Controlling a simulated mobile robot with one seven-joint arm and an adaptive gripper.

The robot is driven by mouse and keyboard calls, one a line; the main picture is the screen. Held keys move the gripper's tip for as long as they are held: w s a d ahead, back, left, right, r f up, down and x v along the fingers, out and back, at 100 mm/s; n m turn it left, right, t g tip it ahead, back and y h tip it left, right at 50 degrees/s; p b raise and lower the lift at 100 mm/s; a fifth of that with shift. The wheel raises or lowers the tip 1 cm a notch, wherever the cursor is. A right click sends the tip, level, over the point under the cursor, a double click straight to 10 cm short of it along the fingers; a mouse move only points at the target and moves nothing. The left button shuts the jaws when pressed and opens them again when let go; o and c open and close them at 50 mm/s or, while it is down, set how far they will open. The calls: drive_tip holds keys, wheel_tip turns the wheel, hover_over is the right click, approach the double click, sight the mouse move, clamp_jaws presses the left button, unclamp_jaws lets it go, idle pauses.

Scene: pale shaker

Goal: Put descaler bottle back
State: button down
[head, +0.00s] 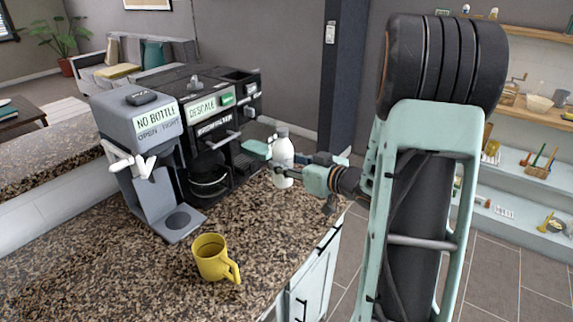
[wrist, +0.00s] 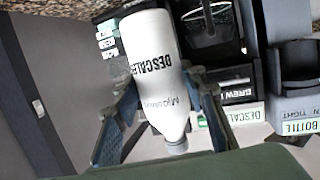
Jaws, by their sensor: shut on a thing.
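The descaler bottle (wrist: 158,75) is white with black lettering and a grey cap, and in the wrist view it sits between both fingers. My gripper (wrist: 160,100) is shut on it. In the head view the bottle (head: 282,158) is upright, at the right end of the counter beside the black coffee machine (head: 212,125). My gripper (head: 285,172) reaches it from the right. The machine's display reads DESCALE. I cannot tell whether the bottle touches the counter.
A yellow mug (head: 211,258) stands on the speckled counter (head: 130,262) near the front. The counter between mug and machines is clear. Wall shelves (head: 530,190) with small items are at the far right, and a sofa is behind the machines.

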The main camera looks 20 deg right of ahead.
drive_tip(key=shift+f+b, duration=3.2)
drive_tip(key=shift+f, duration=1.05)
drive_tip(key=shift+f, duration=0.25)
drive_tip(key=c, duration=1.1)
unclamp_jaws()
drive_tip(key=shift+c, duration=0.2)
